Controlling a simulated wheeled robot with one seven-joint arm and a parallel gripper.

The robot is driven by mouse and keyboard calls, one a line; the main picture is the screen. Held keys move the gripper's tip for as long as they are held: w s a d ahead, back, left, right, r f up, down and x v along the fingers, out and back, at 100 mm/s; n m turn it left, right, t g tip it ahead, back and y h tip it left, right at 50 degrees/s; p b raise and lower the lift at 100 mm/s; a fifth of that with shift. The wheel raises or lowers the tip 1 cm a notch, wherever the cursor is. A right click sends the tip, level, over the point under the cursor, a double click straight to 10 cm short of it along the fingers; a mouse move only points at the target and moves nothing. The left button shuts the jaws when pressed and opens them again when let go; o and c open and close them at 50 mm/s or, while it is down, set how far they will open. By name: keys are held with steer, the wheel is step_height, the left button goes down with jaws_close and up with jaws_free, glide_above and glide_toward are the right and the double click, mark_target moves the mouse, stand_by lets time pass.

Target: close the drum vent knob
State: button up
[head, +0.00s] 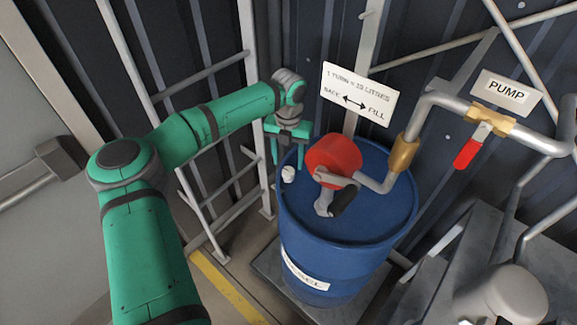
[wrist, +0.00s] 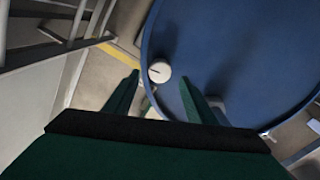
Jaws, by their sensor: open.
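The drum vent knob (head: 288,174) is a small white round cap on the left part of the blue drum's top. In the wrist view the knob (wrist: 159,72) has a dark line across its face and lies just beyond the fingertips, between them in the picture. My gripper (head: 288,152) points down above the drum's left rim, over the knob. Its two green fingers (wrist: 160,85) are apart with nothing between them. The blue drum (head: 335,265) stands upright with a white label on its side. I cannot tell the exact height of the fingertips above the knob.
A red rotary pump (head: 333,160) with a dark-handled crank stands on the drum, right of my gripper. A pipe with a brass fitting (head: 404,153) rises from it to a red-handled valve (head: 467,153). A white sign (head: 358,94) hangs behind. A grey ladder (head: 205,75) stands at left.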

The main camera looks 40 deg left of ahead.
mark_target(288, 170)
steer(key=shift+f, duration=2)
steer(key=c, duration=1)
steer(key=shift+s, duration=0.1)
steer(key=shift+c, duration=0.2)
